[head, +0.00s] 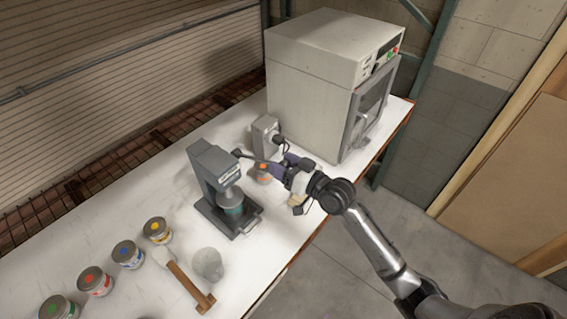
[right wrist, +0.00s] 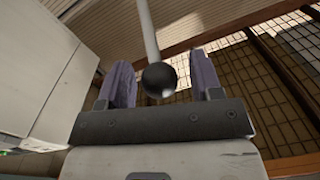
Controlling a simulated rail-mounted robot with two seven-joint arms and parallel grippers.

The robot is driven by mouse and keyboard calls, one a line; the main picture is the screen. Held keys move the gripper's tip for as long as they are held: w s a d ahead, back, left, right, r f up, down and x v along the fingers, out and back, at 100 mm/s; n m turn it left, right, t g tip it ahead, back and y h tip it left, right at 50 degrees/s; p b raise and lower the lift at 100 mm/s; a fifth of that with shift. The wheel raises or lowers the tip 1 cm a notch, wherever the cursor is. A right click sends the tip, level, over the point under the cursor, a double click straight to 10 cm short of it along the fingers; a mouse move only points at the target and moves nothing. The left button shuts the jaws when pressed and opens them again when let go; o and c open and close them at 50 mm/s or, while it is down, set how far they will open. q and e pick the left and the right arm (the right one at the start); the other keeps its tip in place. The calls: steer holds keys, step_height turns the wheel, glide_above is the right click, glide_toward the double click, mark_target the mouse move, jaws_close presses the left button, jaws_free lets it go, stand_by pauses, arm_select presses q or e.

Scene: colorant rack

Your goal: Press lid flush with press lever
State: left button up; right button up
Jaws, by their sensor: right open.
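The grey press (head: 212,165) stands on the white table. A can (head: 232,206) with a teal band sits under its head; whether its lid is flush cannot be told. The press lever (head: 258,158) reaches from the press toward my right gripper (head: 284,163). In the right wrist view, the lever's black ball knob (right wrist: 158,80) appears between the two purple fingers of my right gripper (right wrist: 161,78), with a gap on each side. The fingers are open and not shut on the knob. My left gripper is not in view.
A large cabinet machine (head: 315,65) and a small grey device (head: 264,132) stand behind. An orange-marked can (head: 263,176) sits close to my right gripper. A mallet (head: 188,284), a grey cup (head: 208,263) and several paint cans (head: 128,255) occupy the table's near left.

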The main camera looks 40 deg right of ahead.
steer(key=shift+c, duration=0.3)
steer(key=shift+w, duration=0.1)
jaws_close()
